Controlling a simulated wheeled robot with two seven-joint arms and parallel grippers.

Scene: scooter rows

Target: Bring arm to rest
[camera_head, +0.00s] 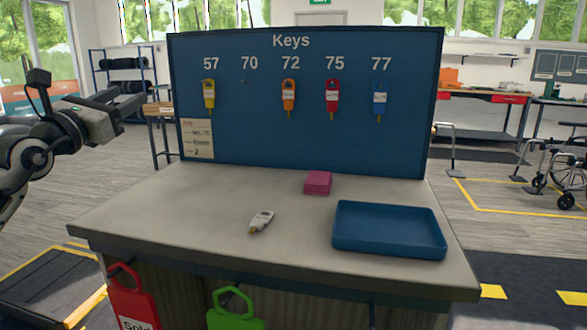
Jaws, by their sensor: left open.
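My left arm comes in from the left edge and is raised. Its gripper (122,98) is held in the air left of the blue key board (300,140), apart from it. The gripper is open and I see nothing in it. My right gripper is not in view. A key with a white tag (262,220) lies on the grey counter (190,215).
Yellow (209,95), orange (288,96), red (332,97) and blue (380,98) tagged keys hang on the board; the spot under 70 is empty. A blue tray (388,252) and a pink pad (318,182) sit on the counter. A wheelchair (565,165) stands at right.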

